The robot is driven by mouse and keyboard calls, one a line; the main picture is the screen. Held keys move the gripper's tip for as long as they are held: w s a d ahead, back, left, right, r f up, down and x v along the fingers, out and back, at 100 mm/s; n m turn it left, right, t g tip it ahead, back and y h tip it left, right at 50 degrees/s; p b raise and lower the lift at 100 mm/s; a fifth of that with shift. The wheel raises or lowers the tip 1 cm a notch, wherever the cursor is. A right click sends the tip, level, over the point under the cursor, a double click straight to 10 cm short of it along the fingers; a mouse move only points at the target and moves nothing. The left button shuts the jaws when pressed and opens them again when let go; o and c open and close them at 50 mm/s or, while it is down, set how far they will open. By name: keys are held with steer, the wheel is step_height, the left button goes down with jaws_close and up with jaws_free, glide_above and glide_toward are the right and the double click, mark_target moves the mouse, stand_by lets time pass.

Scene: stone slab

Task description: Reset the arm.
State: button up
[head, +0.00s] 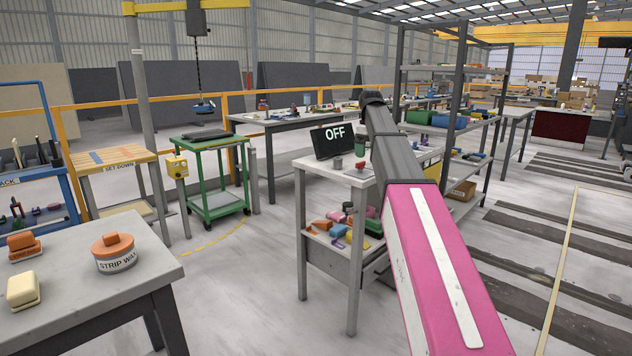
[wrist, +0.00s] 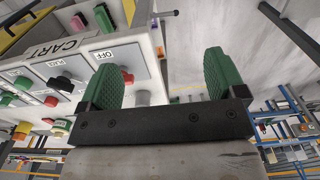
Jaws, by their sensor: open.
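My arm, pink and dark grey, reaches from the lower right of the head view forward to a grey bench (head: 336,176) with a black "OFF" sign (head: 331,140). My gripper's fingers are hidden there behind the arm. In the wrist view my gripper (wrist: 163,75) has two green ribbed fingers set wide apart, with nothing between them. Behind the left finger is a pale unit lettered "CART" (wrist: 62,48), with an "OFF" plate (wrist: 107,58) and a red knob partly hidden by that finger. I cannot tell whether the finger touches it.
A grey table (head: 75,265) at the left holds a "STRIP WAX" tin (head: 115,254). A green cart (head: 212,175) and a yellow-topped stand (head: 100,160) are beyond it. Shelving (head: 452,105) stands right of the bench. The striped floor at the right is clear.

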steer(key=s+f+m, duration=0.2)
steer(key=s+f, duration=0.5)
steer(key=f, duration=0.5)
steer(key=s+f+m, duration=0.2)
steer(key=s+f, duration=0.4)
steer(key=f, duration=0.6)
steer(key=s+f+m, duration=0.2)
steer(key=s+f, duration=0.5)
steer(key=f, duration=0.5)
steer(key=s+f+m, duration=0.3)
steer(key=s+f, duration=0.6)
steer(key=s, duration=0.2)
steer(key=shift+s+f, duration=0.3)
steer(key=shift+s, duration=0.1)
